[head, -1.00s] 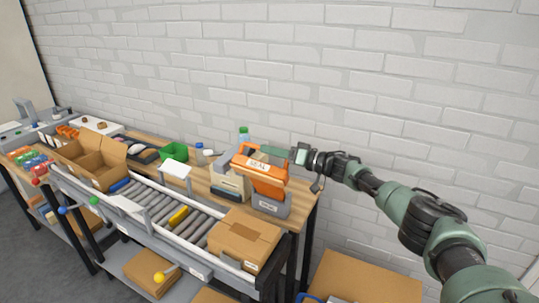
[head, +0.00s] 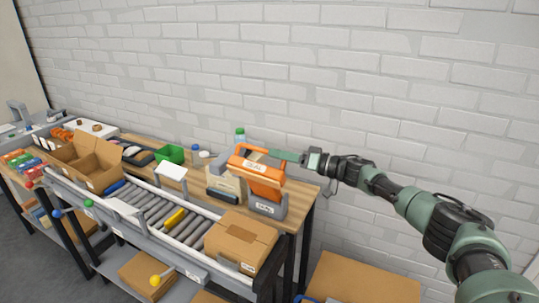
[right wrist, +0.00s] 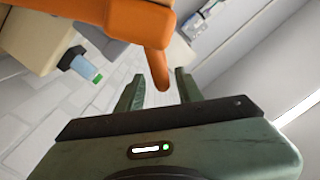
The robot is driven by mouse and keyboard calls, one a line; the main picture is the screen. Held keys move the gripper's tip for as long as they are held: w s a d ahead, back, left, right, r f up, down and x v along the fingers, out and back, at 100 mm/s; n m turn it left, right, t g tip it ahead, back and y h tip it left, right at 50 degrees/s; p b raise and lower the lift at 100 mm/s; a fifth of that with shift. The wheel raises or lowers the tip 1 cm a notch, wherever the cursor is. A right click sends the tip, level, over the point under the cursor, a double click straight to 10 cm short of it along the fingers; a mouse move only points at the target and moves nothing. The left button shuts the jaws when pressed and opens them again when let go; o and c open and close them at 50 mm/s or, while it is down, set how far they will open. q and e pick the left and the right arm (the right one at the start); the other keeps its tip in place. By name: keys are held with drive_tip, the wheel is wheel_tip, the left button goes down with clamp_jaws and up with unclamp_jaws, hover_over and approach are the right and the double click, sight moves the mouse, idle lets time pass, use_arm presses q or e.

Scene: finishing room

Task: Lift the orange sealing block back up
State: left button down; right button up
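The orange sealing block (head: 266,181), with a white label on its upper part, stands over a grey base (head: 268,207) at the right end of the bench. In the right wrist view its orange arm (right wrist: 130,18) crosses the top and ends in a bar pointing down. My right gripper (right wrist: 160,86) is open. The bar's tip reaches between its two fingers, with a gap visible on each side. In the head view the right gripper (head: 280,155) comes from the right, level with the block's top. My left gripper is not in view.
A closed carton (head: 239,240) stands in front of the sealer, at the end of the roller conveyor (head: 160,212). A green-capped bottle (head: 240,135) stands behind, and a green bin (head: 170,154) is further left. The brick wall (head: 380,100) backs the bench.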

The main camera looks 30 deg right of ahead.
drive_tip(key=v, duration=0.3)
drive_tip(key=shift+s+d+b, duration=0.1)
drive_tip(key=shift+b, duration=0.2)
idle(0.3)
